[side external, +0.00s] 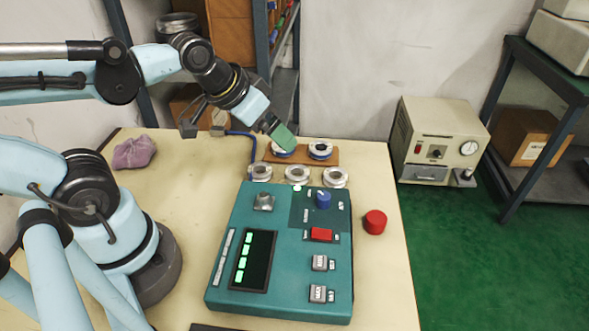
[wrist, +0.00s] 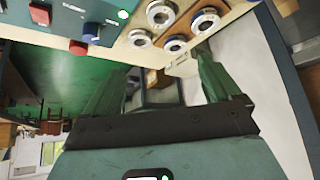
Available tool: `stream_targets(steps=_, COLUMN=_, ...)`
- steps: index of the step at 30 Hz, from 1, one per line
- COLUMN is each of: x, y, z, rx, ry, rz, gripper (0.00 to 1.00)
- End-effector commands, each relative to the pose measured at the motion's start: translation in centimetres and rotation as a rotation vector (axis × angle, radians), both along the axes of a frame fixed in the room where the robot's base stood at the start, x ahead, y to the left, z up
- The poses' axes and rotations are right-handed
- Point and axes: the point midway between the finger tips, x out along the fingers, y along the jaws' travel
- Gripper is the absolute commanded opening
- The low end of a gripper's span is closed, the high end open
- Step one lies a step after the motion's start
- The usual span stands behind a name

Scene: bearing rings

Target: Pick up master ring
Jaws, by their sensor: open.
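Two rings with blue bases sit on a brown board (side external: 331,154) at the back of the table. The left ring (side external: 282,153) is partly hidden behind my gripper; the right ring (side external: 320,149) is clear. Three silver rings stand in a row in front: left (side external: 261,173), middle (side external: 297,174) and right (side external: 335,177). I cannot tell which is the master ring. My gripper (side external: 284,136) appears above the board's left ring. In the wrist view its green fingers (wrist: 162,76) are apart and nothing shows between them. Board rings (wrist: 205,20) show beyond the fingertips.
A teal console (side external: 280,255) with buttons and a screen stands just in front of the rings. A red round cap (side external: 375,222) is at its right, and a pinkish lump (side external: 134,152) lies at the back left. A beige instrument box (side external: 437,141) stands beyond the table's right edge.

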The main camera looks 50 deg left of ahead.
Motion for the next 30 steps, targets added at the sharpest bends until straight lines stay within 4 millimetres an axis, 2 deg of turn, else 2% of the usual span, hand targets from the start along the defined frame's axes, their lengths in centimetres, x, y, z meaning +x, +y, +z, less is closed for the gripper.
stream_targets(steps=7, x=3.8, y=0.6, z=2.3, rx=-0.001, ry=0.135, rz=0.017, gripper=0.91)
stream_targets(steps=14, x=8.1, y=1.3, z=3.1, rx=-0.005, ry=0.281, rz=0.032, gripper=0.91)
stream_targets(steps=20, x=11.9, y=2.1, z=2.4, rx=-0.010, ry=0.406, rz=0.046, gripper=0.91)
stream_targets(steps=24, x=14.2, y=2.7, z=1.3, rx=-0.015, ry=0.490, rz=0.055, gripper=0.91)
stream_targets(steps=30, x=16.2, y=3.2, z=-0.2, rx=-0.020, ry=0.572, rz=0.063, gripper=0.91)
